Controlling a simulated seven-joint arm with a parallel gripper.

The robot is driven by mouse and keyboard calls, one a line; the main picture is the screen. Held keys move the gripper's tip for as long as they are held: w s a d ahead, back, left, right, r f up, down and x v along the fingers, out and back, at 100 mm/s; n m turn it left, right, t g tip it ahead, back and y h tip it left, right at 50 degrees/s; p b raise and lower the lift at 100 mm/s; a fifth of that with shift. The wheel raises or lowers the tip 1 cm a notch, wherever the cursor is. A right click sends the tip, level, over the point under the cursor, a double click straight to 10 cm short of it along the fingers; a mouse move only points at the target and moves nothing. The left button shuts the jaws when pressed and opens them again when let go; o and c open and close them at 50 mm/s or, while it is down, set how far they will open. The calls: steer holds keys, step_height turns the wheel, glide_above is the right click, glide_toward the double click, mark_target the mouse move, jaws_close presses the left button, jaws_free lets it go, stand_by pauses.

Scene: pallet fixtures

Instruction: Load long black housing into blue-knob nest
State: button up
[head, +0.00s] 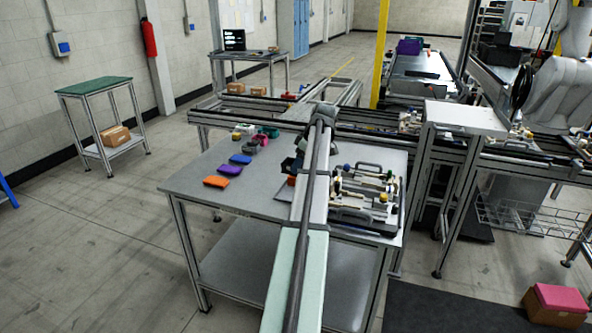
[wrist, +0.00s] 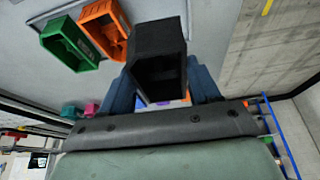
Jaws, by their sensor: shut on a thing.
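A black housing (wrist: 158,45) fills the upper middle of the wrist view, its hollow side showing. My gripper (wrist: 162,88) is shut on it, with a dark blue finger on each side. In the head view my gripper (head: 291,165) and the dark housing are small, partly behind my arm, over the table left of the fixture pallet. The fixture pallet (head: 352,214) lies on the table's right side, with metal nests, clamps and coloured knobs. A small blue knob (head: 346,167) shows near its back left. The nest's interior is too small to make out.
Orange (head: 216,181), purple (head: 231,169) and blue (head: 240,159) parts lie on the left of the grey table (head: 200,196). Several green, pink, white and yellow parts stand behind them. A black handle (head: 369,165) rises at the pallet's back. A conveyor runs behind the table.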

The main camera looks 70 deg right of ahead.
steer(key=s+d, duration=0.7)
steer(key=s, duration=0.6)
steer(key=s+d, duration=0.7)
steer(key=s, duration=0.6)
steer(key=shift+n, duration=0.3)
steer(key=shift+s+d+f, duration=0.1)
steer(key=shift+s+f, duration=0.05)
steer(key=shift+f, duration=1)
steer(key=shift+s+d+f, duration=0.1)
steer(key=shift+f, duration=1)
steer(key=shift+f, duration=1.05)
steer(key=o, duration=1.2)
steer(key=shift+r, duration=0.1)
steer(key=v, duration=1.3)
steer(key=shift+s+d+r, duration=0.1)
steer(key=shift+s+r, duration=0.05)
steer(key=shift+r, duration=0.1)
